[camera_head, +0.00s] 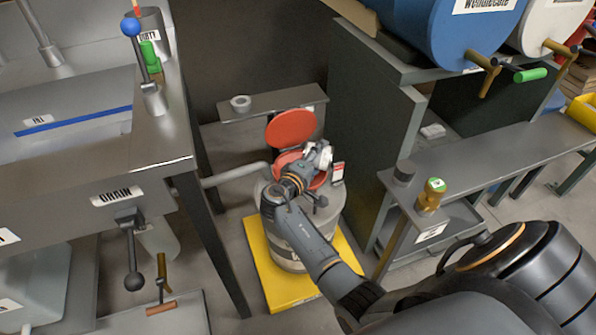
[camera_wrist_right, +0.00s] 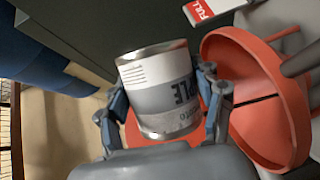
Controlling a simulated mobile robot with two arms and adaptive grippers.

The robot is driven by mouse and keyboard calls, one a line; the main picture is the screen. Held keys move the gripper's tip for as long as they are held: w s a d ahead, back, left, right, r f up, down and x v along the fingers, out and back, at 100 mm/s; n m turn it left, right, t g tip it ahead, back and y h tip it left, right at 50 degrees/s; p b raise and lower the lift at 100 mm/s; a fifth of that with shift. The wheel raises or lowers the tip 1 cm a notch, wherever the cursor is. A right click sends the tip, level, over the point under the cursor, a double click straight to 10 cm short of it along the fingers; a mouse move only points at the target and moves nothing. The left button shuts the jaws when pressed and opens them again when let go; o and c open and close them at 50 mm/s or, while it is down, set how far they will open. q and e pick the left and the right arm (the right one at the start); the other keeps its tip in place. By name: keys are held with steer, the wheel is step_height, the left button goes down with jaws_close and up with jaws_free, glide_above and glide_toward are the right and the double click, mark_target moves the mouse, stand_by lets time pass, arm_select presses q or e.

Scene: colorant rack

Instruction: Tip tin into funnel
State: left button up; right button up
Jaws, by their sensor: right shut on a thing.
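The red funnel (camera_head: 285,160) sits on top of a grey drum, with its round red lid (camera_head: 291,128) standing open behind it. My right gripper (camera_head: 314,163) is over the funnel and shut on a tin. In the right wrist view the tin (camera_wrist_right: 158,92), metal-rimmed with a grey and white label, sits between the two fingers of the right gripper (camera_wrist_right: 164,100). Red funnel parts show behind and to the right of the tin. The tin's mouth and contents cannot be made out. My left gripper is not in view.
The drum (camera_head: 285,255) stands on a yellow platform (camera_head: 262,291). A tag marked FULL (camera_wrist_right: 203,11) is close to the funnel. A sink bench (camera_head: 160,145) is at left. A grey cabinet (camera_head: 375,120) and a shelf with a gold container (camera_head: 431,197) are at right.

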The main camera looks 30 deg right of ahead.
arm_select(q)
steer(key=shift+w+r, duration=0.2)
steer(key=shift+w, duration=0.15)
arm_select(e)
steer(key=shift+r, duration=0.1)
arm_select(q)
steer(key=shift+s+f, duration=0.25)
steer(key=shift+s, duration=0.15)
arm_select(e)
steer(key=shift+w+a+r+n+h, duration=0.15)
steer(key=shift+n+h, duration=0.15)
steer(key=shift+n, duration=0.2)
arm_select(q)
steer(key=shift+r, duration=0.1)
arm_select(e)
steer(key=shift+f, duration=0.2)
steer(key=shift+w+a+f+n+b, duration=0.1)
steer(key=shift+f+n+b, duration=0.15)
steer(key=shift+n+b, duration=0.35)
steer(key=shift+h, duration=0.3)
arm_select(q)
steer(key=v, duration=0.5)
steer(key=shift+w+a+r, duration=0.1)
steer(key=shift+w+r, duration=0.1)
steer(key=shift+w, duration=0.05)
arm_select(e)
steer(key=shift+w+a+r+n, duration=0.1)
steer(key=shift+n, duration=0.3)
